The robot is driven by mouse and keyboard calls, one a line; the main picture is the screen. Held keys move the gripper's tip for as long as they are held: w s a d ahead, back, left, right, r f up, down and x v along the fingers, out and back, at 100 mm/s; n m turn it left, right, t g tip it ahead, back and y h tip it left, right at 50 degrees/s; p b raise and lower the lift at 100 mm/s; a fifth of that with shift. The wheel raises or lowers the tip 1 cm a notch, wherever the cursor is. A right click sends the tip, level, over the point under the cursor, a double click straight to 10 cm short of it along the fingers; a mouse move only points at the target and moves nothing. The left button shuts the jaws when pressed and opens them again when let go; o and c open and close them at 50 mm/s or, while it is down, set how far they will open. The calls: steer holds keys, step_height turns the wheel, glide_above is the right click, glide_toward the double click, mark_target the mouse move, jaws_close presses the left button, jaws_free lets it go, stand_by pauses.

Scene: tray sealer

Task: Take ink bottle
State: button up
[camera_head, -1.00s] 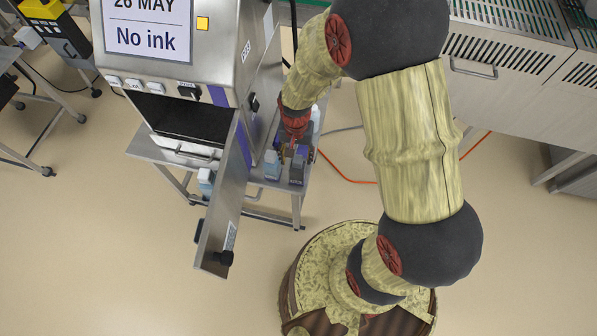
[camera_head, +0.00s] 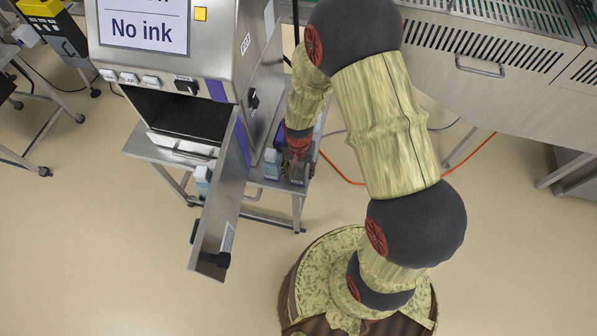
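Small bottles stand on a side shelf of the printer's metal stand. One is pale blue and white (camera_head: 271,165); right beside it is a dark grey one (camera_head: 297,178). My gripper (camera_head: 297,163) points down at the dark bottle, over its top. It is small and partly hidden by my arm, so I cannot tell whether its fingers are open or touch the bottle. Another pale blue and white bottle (camera_head: 203,180) stands lower left, beside the open door. The printer screen (camera_head: 143,28) reads "No ink".
The printer's hinged metal door (camera_head: 217,215) hangs open, left of the bottles. The metal stand (camera_head: 255,178) holds the printer. A steel cabinet (camera_head: 497,90) is at the upper right. An orange cable (camera_head: 340,173) lies on the floor. The floor in front is clear.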

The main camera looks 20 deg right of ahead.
steer(key=shift+f, duration=0.5)
steer(key=shift+c, duration=1)
steer(key=shift+r, duration=0.1)
steer(key=c, duration=1.1)
